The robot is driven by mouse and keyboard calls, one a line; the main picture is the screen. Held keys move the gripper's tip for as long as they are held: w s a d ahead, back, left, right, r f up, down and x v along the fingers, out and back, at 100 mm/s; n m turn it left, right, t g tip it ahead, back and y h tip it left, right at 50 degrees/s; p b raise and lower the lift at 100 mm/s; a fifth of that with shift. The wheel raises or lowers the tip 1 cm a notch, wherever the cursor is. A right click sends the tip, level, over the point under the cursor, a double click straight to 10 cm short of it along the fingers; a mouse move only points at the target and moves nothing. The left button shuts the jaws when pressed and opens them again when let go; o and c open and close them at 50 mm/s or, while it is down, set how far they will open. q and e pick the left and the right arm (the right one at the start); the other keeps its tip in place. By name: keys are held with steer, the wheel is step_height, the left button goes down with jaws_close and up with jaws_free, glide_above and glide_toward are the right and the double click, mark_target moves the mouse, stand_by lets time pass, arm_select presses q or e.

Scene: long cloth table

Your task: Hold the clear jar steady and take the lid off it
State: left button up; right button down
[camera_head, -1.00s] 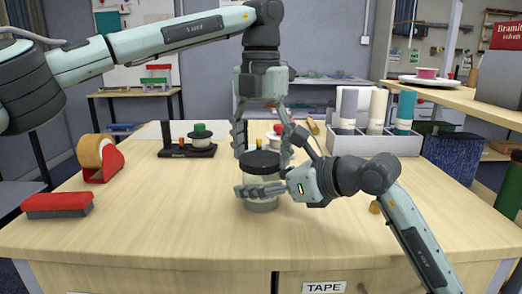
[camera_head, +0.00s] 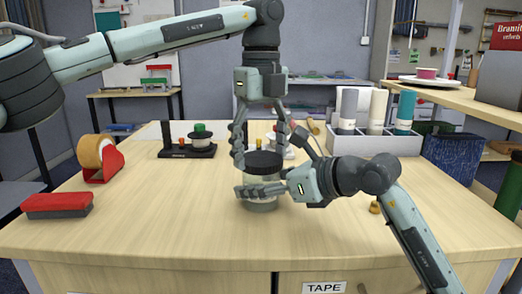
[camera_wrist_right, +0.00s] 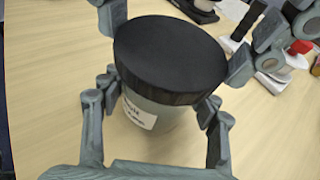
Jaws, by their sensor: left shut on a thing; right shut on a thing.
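The clear jar (camera_head: 262,206) stands upright on the table near its middle and also shows in the right wrist view (camera_wrist_right: 160,128). Its black lid (camera_head: 264,162) sits on top of it, and fills the upper middle of the right wrist view (camera_wrist_right: 170,55). My right gripper (camera_head: 262,190) comes in from the right and is shut around the jar's body, below the lid. My left gripper (camera_head: 264,150) points down from above and is shut on the lid, with fingers on both sides of it. The jar's label (camera_wrist_right: 138,113) faces the right wrist camera.
A tape dispenser (camera_head: 100,158) and a red-topped block (camera_head: 58,204) are at the left. A black stand (camera_head: 187,149) is behind. A white bin with rolls (camera_head: 375,145) stands at the back right. The front of the table is clear.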

mark_target(261, 158)
arm_select(q)
steer(key=shift+r, duration=0.15)
steer(key=shift+r, duration=1)
steer(key=shift+r, duration=2)
arm_select(e)
steer(key=shift+c, duration=1.7)
jaws_free()
